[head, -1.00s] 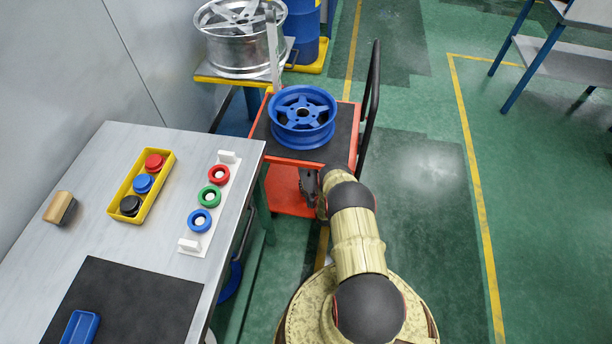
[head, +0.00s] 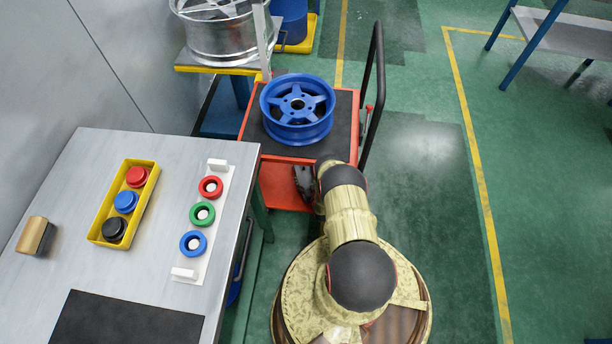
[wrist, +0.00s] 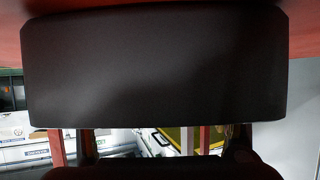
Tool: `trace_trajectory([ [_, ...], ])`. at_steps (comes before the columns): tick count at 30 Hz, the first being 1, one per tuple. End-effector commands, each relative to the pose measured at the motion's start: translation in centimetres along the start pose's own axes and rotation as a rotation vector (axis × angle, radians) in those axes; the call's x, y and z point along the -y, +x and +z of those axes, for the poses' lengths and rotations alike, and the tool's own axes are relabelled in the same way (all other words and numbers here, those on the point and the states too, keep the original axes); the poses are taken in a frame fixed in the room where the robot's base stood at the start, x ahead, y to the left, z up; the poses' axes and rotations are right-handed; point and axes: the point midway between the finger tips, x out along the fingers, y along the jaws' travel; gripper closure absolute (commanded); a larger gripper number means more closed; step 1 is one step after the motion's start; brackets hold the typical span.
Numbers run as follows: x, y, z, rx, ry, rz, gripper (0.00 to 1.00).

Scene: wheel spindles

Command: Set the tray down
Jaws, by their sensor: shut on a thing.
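My gripper (head: 304,182) is low at the near side of the red cart, partly hidden by my arm. In the wrist view a dark, flat-faced thing (wrist: 150,65) with cut corners fills most of the picture, and my gripper is shut at its lower edge. I cannot tell if this thing is a tray. A yellow tray (head: 94,238) with red, blue and black caps lies on the grey table. Beside it is a white strip (head: 203,230) with end handles and red, green and blue rings on pegs.
The red cart (head: 247,125) carries a blue wheel (head: 298,105) on its dark top, with a black handle (head: 374,90) at right. A silver wheel (head: 220,38) stands behind. The grey table (head: 90,165) has a dark mat (head: 125,318).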

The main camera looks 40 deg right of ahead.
Motion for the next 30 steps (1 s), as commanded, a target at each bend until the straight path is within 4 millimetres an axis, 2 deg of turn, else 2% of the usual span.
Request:
trace_trajectory([
  [7, 0.02, 0.03, 0.15, 0.001, 0.0, 0.0, 0.55],
  [8, 0.02, 0.04, 0.21, 0.002, 0.0, 0.0, 0.24],
  [17, 0.01, 0.06, 0.13, 0.001, 0.0, 0.0, 0.07],
  [30, 0.0, -0.25, -0.18, 0.001, 0.001, 0.0, 0.07],
])
